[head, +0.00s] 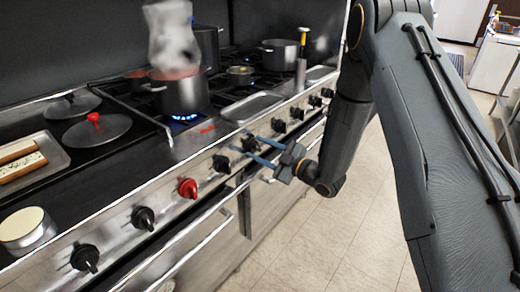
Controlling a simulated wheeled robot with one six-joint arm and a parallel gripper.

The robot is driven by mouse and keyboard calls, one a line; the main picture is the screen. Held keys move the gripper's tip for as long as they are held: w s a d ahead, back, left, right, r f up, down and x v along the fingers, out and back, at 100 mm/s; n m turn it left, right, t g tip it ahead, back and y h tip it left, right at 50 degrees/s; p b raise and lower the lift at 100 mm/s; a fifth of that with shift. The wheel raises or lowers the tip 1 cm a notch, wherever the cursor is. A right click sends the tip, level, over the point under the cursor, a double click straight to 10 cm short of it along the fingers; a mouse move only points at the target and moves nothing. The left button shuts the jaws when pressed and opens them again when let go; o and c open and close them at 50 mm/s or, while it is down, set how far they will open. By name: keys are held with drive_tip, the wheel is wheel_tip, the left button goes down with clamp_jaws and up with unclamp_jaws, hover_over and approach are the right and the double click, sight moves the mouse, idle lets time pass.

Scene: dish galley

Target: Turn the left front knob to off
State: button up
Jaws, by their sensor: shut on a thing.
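A row of knobs runs along the stove's front panel (168,205). My gripper (243,142) reaches in from the right, with its two blue fingers on either side of a black knob (250,145), shut on it. The fingers partly hide this knob, and its pointer cannot be read. It sits near the lit burner (184,117), where a blue flame burns under a dark pot (181,92). Which knob serves that burner is not marked legibly. Another black knob (221,164) and a red knob (188,188) are to the left of my gripper.
Steam (172,38) rises from the dark pot. Another pot (279,54) stands over a flame at the back. A tray with food (32,160), lids (97,128) and a round tin (26,230) lie at left. A rail (190,232) runs below the knobs. The floor at right is clear.

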drive_tip(key=m, duration=0.4)
drive_tip(key=shift+m+p, duration=0.5)
drive_tip(key=shift+m, duration=1.3)
drive_tip(key=o, duration=1.1)
drive_tip(key=shift+c, duration=0.2)
drive_tip(key=b+v, duration=0.1)
drive_tip(key=v, duration=0.7)
